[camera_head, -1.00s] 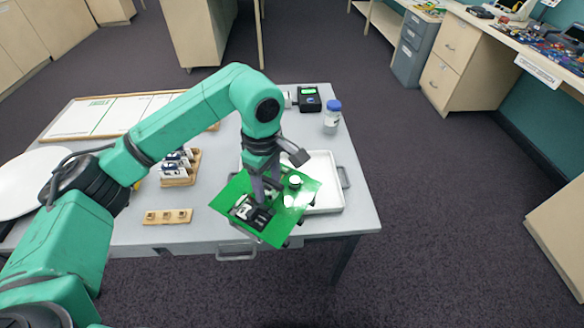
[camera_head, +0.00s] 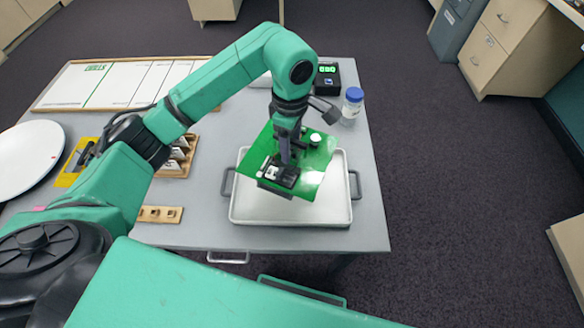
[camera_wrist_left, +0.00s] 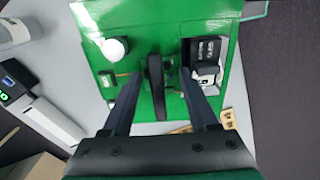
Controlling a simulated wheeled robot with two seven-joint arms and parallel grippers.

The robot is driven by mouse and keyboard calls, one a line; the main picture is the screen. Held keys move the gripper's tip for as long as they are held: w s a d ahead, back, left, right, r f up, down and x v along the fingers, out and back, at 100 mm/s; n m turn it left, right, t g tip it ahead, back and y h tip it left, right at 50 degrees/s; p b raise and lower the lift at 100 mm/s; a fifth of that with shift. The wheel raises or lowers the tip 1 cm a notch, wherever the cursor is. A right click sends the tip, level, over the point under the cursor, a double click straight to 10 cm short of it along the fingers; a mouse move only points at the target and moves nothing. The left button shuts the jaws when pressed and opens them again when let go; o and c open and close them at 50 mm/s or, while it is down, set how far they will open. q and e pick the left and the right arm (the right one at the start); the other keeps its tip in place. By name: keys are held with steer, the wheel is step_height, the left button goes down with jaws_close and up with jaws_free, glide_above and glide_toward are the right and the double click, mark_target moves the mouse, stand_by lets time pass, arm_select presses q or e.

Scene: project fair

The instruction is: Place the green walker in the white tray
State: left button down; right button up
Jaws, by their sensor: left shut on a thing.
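The green walker (camera_head: 308,180) is a flat green plate with a black-and-white block and a white round knob on top. My left gripper (camera_head: 288,152) is shut on the walker's middle part and holds it over the white tray (camera_head: 290,215). The walker hides the tray's middle and back; whether it touches the tray, I cannot tell. In the left wrist view, the walker (camera_wrist_left: 215,110) fills the middle, with the fingers of my left gripper (camera_wrist_left: 160,85) on both sides of a dark upright piece. My right gripper is not in view.
A jar with a blue lid (camera_head: 352,104) and a black device (camera_head: 328,76) stand behind the tray. A wooden rack (camera_head: 178,160) and a small wooden block strip (camera_head: 160,214) lie to the left. A white round plate (camera_head: 28,160) and a whiteboard (camera_head: 110,85) are farther left.

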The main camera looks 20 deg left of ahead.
mark_target(292, 168)
arm_select(q)
step_height(292, 168, down, 10)
steer(key=shift+f+p, duration=0.2)
steer(key=shift+p, duration=0.75)
steer(key=shift+w+f, duration=0.15)
steer(key=shift+f, duration=0.3)
steer(key=shift+c, duration=0.8)
jaws_free()
steer(key=shift+r, duration=0.4)
step_height(292, 168, up, 11)
steer(key=b, duration=0.3)
steer(key=shift+f+b, duration=0.1)
steer(key=shift+b, duration=0.2)
steer(key=shift+r, duration=0.4)
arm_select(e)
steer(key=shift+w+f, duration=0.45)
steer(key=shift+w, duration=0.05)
